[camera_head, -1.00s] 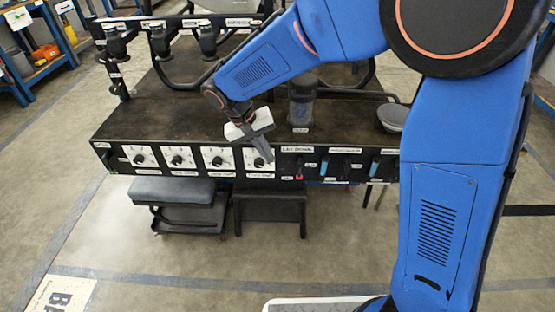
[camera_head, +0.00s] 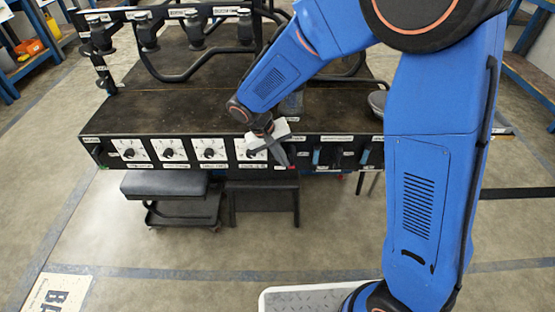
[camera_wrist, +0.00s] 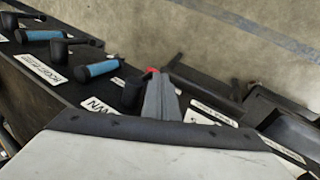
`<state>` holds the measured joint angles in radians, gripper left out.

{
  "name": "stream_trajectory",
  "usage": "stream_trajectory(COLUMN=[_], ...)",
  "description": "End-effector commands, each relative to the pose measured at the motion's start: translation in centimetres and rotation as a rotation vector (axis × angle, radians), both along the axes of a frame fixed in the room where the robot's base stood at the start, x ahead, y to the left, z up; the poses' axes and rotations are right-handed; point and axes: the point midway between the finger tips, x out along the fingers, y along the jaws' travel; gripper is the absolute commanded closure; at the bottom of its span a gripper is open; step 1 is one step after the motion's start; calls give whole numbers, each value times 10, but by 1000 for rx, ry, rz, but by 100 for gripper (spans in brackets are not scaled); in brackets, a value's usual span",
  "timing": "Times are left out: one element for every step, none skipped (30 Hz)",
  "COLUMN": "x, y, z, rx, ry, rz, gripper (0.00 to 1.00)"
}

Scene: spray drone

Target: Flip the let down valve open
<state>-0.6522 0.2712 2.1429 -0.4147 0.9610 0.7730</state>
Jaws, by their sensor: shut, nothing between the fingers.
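The let down valve is on the front panel, right of the dial row. Its red tip (camera_head: 291,168) shows just below my gripper in the head view, and the rest is mostly hidden there. In the wrist view the valve (camera_wrist: 132,92) is a dark fitting beside a label ending in "WN", with a red end by my fingertips. My gripper (camera_head: 285,158) is shut and empty, pointing down in front of the panel. In the wrist view its grey fingers (camera_wrist: 161,92) overlap the valve's red end. I cannot tell whether they touch.
Blue-handled valves sit to the right on the panel (camera_head: 315,157), one farther along (camera_head: 364,157). White dials (camera_head: 211,150) line the left. Black stools (camera_head: 262,188) stand below the panel.

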Motion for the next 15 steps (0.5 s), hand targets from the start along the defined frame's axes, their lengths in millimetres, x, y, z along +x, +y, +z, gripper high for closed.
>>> stream_trajectory(x=[0, 0, 0, 0, 0, 0, 0, 0, 0, 0, 0, 0, -1, -1, -1], y=[0, 0, 0, 0, 0, 0, 0, 0, 0, 0, 0, 0, 0, 0, 0], z=[0, 0, 0, 0, 0, 0, 0, 0, 0, -1, -1, -2, -2, -3, -3], rx=[0, 0, 0, 0, 0, 0, 0, 0, -3, -6, -12, -24, -36, -50, -70], ry=[0, 0, 0, 0, 0, 0, 0, 0, 1, 1, 2, 4, 5, 6, 8], rz=[0, 0, 0, 0, 0, 0, 0, 0, 1, 0, 1, 0, 1, 2, 3], gripper=[100, 100, 100, 100, 100, 100, 100, 100, 100, 100, 100, 100, 100, 100, 100])
